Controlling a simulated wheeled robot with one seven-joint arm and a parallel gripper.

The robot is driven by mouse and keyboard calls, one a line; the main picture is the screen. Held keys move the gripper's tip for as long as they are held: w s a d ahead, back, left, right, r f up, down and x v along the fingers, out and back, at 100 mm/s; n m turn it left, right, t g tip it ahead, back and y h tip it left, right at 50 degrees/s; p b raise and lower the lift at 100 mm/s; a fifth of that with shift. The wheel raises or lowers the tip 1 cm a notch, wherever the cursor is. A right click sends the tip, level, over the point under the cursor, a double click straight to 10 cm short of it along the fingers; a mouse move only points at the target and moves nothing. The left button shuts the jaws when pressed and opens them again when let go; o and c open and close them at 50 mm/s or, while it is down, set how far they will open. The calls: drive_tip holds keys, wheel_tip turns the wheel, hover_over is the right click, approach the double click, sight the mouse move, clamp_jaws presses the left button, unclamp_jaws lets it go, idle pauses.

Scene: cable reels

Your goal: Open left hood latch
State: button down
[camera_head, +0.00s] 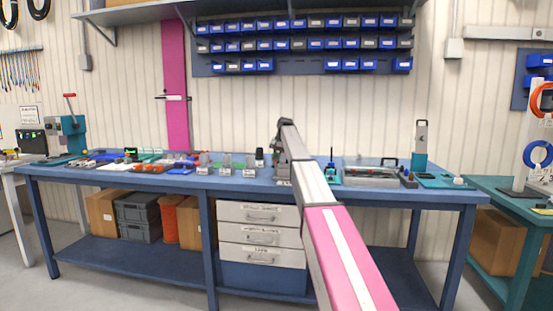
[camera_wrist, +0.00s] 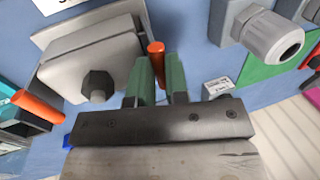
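In the wrist view, the two green fingers of my gripper (camera_wrist: 162,70) stand apart. An orange latch handle (camera_wrist: 157,58) shows in the gap between them, closer to the left finger; I cannot tell whether they touch. Left of the fingers is a grey hood (camera_wrist: 85,60) with a dark hex fitting facing me. A second orange handle (camera_wrist: 38,108) shows at the hood's far left side. In the head view, my arm reaches over the blue workbench (camera_head: 110,178); the fingertips and the hood cannot be made out there.
A grey cable gland on a housing (camera_wrist: 268,38) stands right of my fingers, beside a green surface (camera_wrist: 265,75). A small white label block (camera_wrist: 218,87) lies near the right finger. On the bench, a grey tray (camera_head: 370,177) stands right of my arm and small grey parts (camera_head: 225,163) stand left.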

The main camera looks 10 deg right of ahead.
drive_tip(key=w+a+f+h, duration=0.1)
drive_tip(key=w+a, duration=0.1)
drive_tip(key=a, duration=0.4)
drive_tip(key=shift+a+f+g, duration=0.15)
drive_tip(key=shift+f+g, duration=0.15)
drive_tip(key=shift+f, duration=0.05)
drive_tip(key=c, duration=1.1)
unclamp_jaws()
wheel_tip(320, 180, up, 11)
drive_tip(key=d, duration=0.1)
drive_tip(key=shift+s+d+f, duration=0.15)
drive_tip(key=shift+s+d, duration=0.05)
